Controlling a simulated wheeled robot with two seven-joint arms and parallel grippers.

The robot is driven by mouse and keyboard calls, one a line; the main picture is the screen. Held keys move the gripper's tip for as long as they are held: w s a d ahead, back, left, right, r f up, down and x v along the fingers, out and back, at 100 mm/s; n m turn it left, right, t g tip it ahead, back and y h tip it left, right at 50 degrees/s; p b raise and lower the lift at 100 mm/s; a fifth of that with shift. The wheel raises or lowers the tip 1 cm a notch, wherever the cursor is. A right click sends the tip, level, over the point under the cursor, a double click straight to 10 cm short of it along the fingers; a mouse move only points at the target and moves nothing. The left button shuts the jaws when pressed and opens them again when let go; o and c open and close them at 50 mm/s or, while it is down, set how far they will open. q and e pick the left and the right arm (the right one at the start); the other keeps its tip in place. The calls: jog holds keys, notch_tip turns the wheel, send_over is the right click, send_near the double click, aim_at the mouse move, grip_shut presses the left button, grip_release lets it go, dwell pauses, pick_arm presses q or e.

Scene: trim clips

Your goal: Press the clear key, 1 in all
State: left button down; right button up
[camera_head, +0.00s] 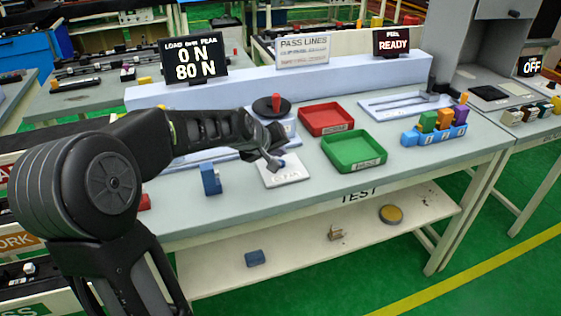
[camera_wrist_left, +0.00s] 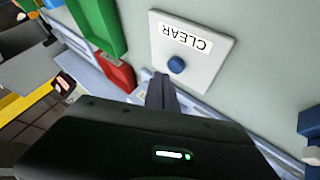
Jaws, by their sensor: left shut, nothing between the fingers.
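The clear key is a small blue round button (camera_wrist_left: 176,65) on a white plate (camera_wrist_left: 215,55) labelled CLEAR in the left wrist view. In the head view the white plate (camera_head: 287,174) lies on the test bench. My left gripper (camera_head: 275,163) is shut and empty, its tips over the plate close to the button. In the left wrist view the fingers (camera_wrist_left: 162,90) point toward the button; contact cannot be told. My right gripper is not in view.
A green tray (camera_head: 381,165) and a red tray (camera_head: 351,130) stand to the right of the plate. A blue block (camera_head: 211,180) stands to its left. Displays read 0 N, 80 N (camera_head: 194,58) and READY (camera_head: 392,42). A rack with coloured blocks (camera_head: 436,135) stands farther right.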

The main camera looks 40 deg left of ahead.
pick_arm(q)
jog(key=shift+f+b, duration=0.4)
jog(key=shift+f, duration=0.05)
jog(key=shift+f+b, duration=0.45)
jog(key=shift+f, duration=0.05)
dwell(0.7)
jog(key=shift+r, duration=0.1)
jog(key=shift+r+p, duration=0.7)
jog(key=shift+r, duration=0.15)
jog(key=shift+r+p, duration=1.95)
jog(key=shift+r, duration=0.6)
jog(key=shift+f, duration=0.1)
